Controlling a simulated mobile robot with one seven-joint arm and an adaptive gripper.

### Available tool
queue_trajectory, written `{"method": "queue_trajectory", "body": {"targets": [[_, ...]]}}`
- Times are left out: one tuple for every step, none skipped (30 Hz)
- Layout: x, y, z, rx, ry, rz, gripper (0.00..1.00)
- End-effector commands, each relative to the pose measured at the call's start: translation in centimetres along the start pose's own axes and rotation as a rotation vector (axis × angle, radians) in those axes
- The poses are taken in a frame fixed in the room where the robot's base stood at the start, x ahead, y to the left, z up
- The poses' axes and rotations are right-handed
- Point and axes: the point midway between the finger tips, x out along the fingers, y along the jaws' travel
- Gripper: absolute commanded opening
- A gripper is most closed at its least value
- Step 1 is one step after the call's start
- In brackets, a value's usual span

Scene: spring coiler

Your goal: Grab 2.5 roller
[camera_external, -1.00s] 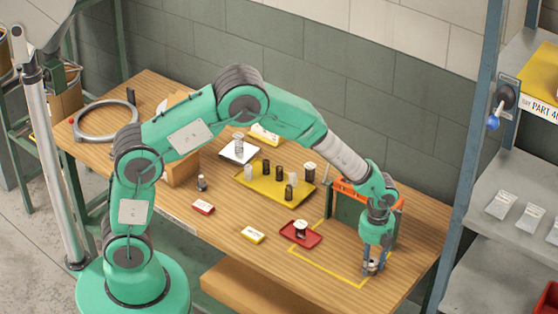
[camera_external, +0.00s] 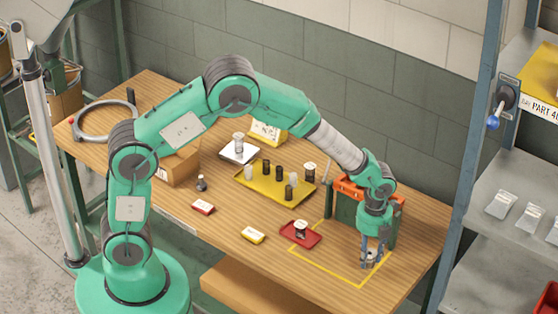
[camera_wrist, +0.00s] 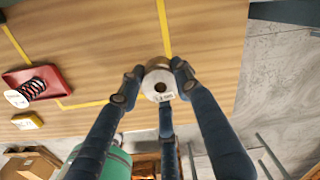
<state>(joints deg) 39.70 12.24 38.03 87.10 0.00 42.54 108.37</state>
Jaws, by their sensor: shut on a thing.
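The roller (camera_wrist: 158,86) is a short pale cylinder with a dark centre hole and a small printed label that I read only in part, perhaps 2.5 mm. In the wrist view my gripper (camera_wrist: 155,84) has its dark blue fingers around it, shut on it. In the external view my gripper (camera_external: 370,257) points down over the right part of the table, at the yellow taped outline. The roller there is small and mostly hidden by the fingers. I cannot tell whether it touches the table.
A red tray (camera_external: 314,242) with a dark coil lies to the left, a yellow block (camera_external: 253,235) beyond it. A yellow tray (camera_external: 262,195) holds several small cylinders. A green and orange box (camera_external: 347,186) stands close behind my gripper. Bare wood lies in front.

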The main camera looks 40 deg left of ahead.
Motion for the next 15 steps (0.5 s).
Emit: {"method": "queue_trajectory", "body": {"targets": [[-0.2,0.9,-0.3,0.0,0.001,0.002,0.0],[-0.2,1.3,-0.5,0.0,0.0,0.001,0.0],[-0.2,2.0,-0.7,0.0,0.001,0.002,0.0],[-0.3,2.5,-0.9,0.0,0.0,0.001,0.0],[-0.4,3.0,-1.1,0.0,0.0,0.0,0.0],[-0.4,3.7,-1.4,0.0,0.001,0.002,0.0],[-0.5,4.2,-1.6,0.0,0.0,0.001,0.0],[-0.6,4.8,-1.8,0.0,0.0,0.001,0.0],[-0.6,5.5,-2.0,0.0,0.0,0.0,0.0],[-0.7,6.0,-2.2,0.0,0.0,0.0,0.0],[-0.8,6.6,-2.4,0.0,0.0,0.001,0.0],[-0.8,7.3,-2.7,0.0,0.0,0.001,0.0],[-0.9,7.8,-2.9,0.0,0.0,0.001,0.0],[-0.9,8.3,-3.0,0.0,0.0,0.0,0.0],[-0.9,9.0,-3.3,0.0,0.0,0.001,0.0]]}}
